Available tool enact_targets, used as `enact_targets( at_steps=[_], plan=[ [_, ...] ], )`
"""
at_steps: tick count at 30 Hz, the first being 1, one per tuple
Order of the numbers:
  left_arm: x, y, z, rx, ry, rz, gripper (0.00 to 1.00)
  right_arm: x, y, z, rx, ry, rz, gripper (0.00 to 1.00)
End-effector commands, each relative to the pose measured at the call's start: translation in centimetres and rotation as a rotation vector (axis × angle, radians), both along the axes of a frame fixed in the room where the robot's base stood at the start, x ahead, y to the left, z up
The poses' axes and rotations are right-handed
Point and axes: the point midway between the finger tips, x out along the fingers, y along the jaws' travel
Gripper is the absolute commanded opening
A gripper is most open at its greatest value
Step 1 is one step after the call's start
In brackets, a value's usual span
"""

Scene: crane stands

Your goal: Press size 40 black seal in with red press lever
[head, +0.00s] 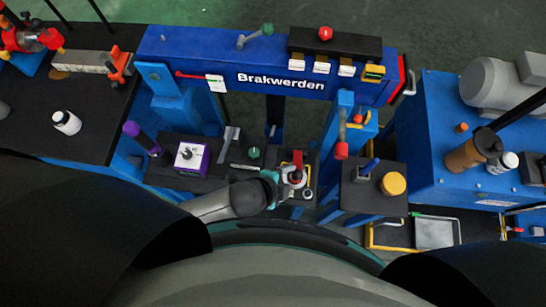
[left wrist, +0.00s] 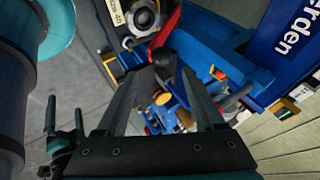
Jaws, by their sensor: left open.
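A red lever (head: 298,160) stands on a dark station in the middle of the blue crane stand. In the left wrist view the red lever (left wrist: 169,27) lies beside a round silver fitting (left wrist: 144,16) and a pale label (left wrist: 117,10) that seems to read size 40. My left gripper (head: 292,178) is at this station, close to the lever. In the left wrist view its fingers (left wrist: 165,100) are apart, with a dark rounded piece (left wrist: 163,58) beyond them near the lever. I cannot make out the black seal for certain. My right gripper is not in view.
The blue Brakwerden beam (head: 280,80) spans above the station. Another red handle (head: 341,150) hangs at the right post. A block with a yellow cap (head: 393,184) stands right, a purple-edged box (head: 191,158) left. A white bottle (head: 66,122) stands on the left bench.

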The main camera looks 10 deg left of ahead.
Motion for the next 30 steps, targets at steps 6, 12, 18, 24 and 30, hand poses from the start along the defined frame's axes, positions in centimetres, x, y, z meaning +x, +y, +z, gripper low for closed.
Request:
enact_targets(
  at_steps=[6,12,18,24,30],
  plan=[
    [-1.9,1.6,3.5,0.002,0.002,-0.001,0.70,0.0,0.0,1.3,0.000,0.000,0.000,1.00],
    [-3.3,2.7,5.8,0.002,0.002,0.000,0.70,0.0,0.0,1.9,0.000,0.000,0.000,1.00],
    [-4.1,3.2,7.0,0.002,0.003,0.001,0.70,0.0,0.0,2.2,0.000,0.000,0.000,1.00],
    [-4.1,3.3,7.2,0.002,0.002,0.001,0.70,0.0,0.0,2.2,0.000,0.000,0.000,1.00],
    [-4.1,3.4,7.0,0.002,0.003,0.003,0.70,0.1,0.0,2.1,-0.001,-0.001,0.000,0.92]
  ],
)
